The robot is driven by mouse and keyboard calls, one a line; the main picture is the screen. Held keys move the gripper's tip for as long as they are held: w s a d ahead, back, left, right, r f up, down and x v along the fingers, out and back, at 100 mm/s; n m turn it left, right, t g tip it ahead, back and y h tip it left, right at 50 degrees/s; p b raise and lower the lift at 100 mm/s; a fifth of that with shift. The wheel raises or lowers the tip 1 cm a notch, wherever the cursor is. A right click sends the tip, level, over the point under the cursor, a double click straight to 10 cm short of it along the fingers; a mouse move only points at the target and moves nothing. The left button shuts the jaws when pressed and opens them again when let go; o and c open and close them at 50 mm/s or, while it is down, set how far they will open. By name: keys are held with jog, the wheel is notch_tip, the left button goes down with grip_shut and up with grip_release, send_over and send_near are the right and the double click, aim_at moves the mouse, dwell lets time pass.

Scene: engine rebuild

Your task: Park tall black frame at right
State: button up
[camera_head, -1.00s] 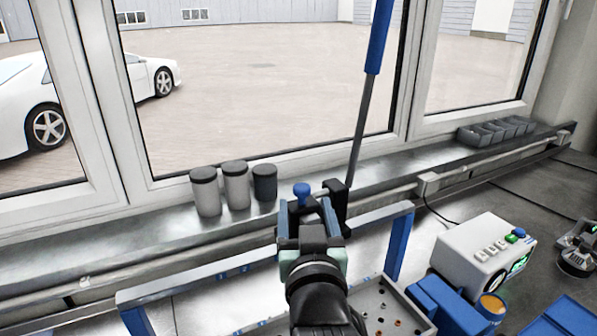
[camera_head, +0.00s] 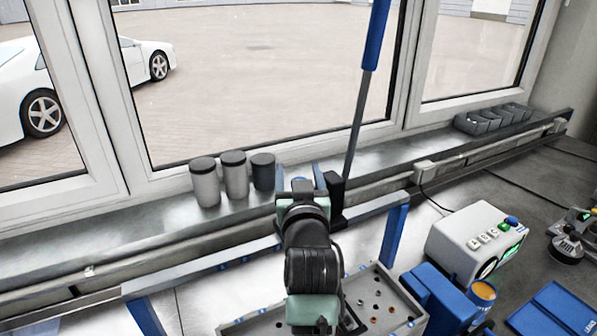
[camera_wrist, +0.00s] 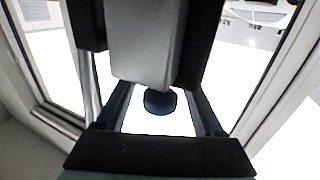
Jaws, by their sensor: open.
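I cannot pick out a whole tall black frame. A black upright part (camera_head: 336,190) stands just right of my gripper in the head view, beside a tall grey rod with a blue sleeve (camera_head: 375,35). My gripper (camera_head: 300,187) is open, above the back rail of the blue-framed bench. In the wrist view a dark blue round knob (camera_wrist: 160,102) shows between the two spread fingers, with a gap on each side. A grey block (camera_wrist: 145,45) with black sides hangs over it. The knob is hidden behind my gripper in the head view.
Several grey canisters with dark lids (camera_head: 235,175) stand on the window sill to the left. A grey-white box with buttons (camera_head: 480,240) and a blue block (camera_head: 440,300) are at right. A tray of small parts (camera_head: 385,310) lies in front. A divided dark bin (camera_head: 492,120) sits on the sill.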

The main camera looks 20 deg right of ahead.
grip_shut()
dwell(1.3)
